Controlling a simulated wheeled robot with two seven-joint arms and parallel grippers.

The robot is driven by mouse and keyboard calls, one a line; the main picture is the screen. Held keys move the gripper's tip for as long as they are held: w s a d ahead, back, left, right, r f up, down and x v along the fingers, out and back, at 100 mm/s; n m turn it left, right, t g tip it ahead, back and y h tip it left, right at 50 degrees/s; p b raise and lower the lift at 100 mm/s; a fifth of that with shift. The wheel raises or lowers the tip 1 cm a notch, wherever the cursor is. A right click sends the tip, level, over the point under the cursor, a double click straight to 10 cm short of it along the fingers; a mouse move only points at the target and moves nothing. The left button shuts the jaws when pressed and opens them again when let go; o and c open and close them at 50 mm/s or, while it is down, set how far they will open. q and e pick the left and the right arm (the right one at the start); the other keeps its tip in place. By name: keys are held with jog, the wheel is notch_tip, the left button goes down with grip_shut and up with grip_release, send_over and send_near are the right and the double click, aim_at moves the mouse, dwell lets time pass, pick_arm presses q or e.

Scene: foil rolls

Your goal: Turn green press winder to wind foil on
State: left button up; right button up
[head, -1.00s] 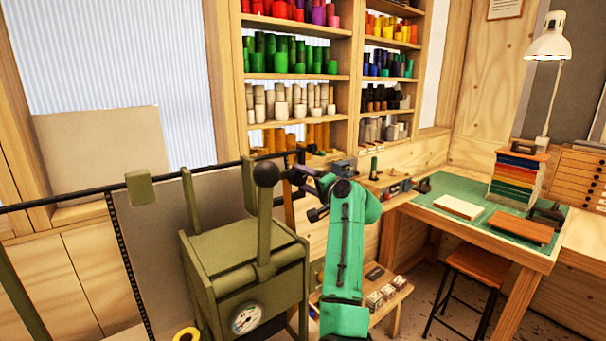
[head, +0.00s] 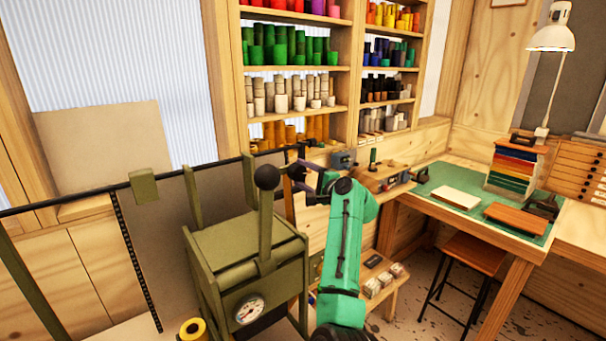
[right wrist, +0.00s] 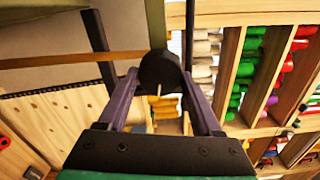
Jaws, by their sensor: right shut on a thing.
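The olive-green press (head: 245,250) stands at the centre left, with a round gauge on its front. Its upright lever ends in a black ball (head: 267,177). My right gripper (head: 297,172) is just right of and partly behind this ball in the head view. In the right wrist view, its two purple fingers are shut on a dark round knob (right wrist: 159,70), which I take to be the winder's knob. A narrow orange-brown foil strip (right wrist: 75,60) runs behind it. The winder's mount is mostly hidden in the head view. My left gripper is out of view.
A yellow roll (head: 193,330) shows at the bottom edge. A long dark rail (head: 80,197) crosses the left side. Shelves of coloured rolls (head: 290,95) stand behind. A desk with a green mat (head: 440,185) and a stool (head: 472,254) are at the right.

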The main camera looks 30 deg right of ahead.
jog(key=shift+f, duration=0.1)
jog(key=o, duration=1.4)
jog(key=shift+c, duration=0.2)
jog(key=shift+s, duration=0.3)
jog(key=s+d+b, duration=0.2)
jog(key=s+b, duration=0.4)
jog(key=s, duration=0.8)
